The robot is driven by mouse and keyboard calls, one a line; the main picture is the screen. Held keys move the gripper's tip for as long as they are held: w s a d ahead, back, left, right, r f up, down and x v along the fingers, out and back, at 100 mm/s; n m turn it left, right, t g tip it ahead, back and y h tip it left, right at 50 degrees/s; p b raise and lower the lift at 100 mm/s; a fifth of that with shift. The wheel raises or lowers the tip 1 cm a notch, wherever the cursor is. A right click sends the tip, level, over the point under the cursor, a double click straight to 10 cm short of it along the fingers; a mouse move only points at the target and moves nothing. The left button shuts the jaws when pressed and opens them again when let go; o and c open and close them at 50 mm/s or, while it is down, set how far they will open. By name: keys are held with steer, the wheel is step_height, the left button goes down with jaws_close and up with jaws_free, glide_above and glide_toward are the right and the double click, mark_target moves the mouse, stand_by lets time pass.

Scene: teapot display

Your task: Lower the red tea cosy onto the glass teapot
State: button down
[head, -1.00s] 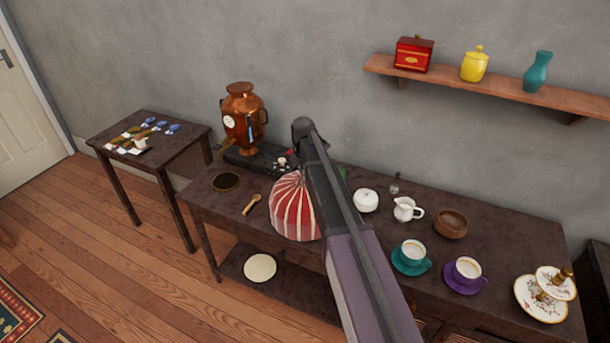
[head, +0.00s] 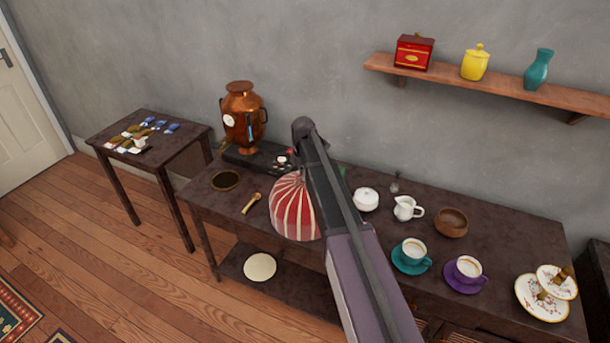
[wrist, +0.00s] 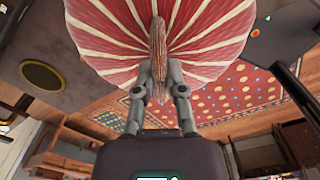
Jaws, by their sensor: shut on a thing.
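The red tea cosy (head: 293,212), striped with cream, shows in the head view at the front middle of the dark table (head: 330,255), partly behind my arm. In the wrist view the cosy (wrist: 215,40) spreads out beyond my fingers, with its stripes running out from a bunched topknot. My gripper (wrist: 158,78) is shut on this topknot. The glass teapot is not visible in either view. The cosy and my arm hide the tabletop behind them, and I cannot tell whether the cosy's rim touches anything.
A copper samovar (head: 243,117) stands at the back left. A wooden dipper (head: 251,203) and round dark mat (head: 225,181) lie left of the cosy. To the right are a white lidded bowl (head: 366,199), white jug (head: 407,208), wooden bowl (head: 451,222) and cups on saucers.

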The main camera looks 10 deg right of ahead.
steer(key=c, duration=0.6)
jaws_free()
steer(key=shift+c, duration=0.2)
steer(key=o, duration=0.6)
steer(key=shift+c, duration=0.2)
steer(key=shift+r+p, duration=3.5)
steer(key=shift+p, duration=0.05)
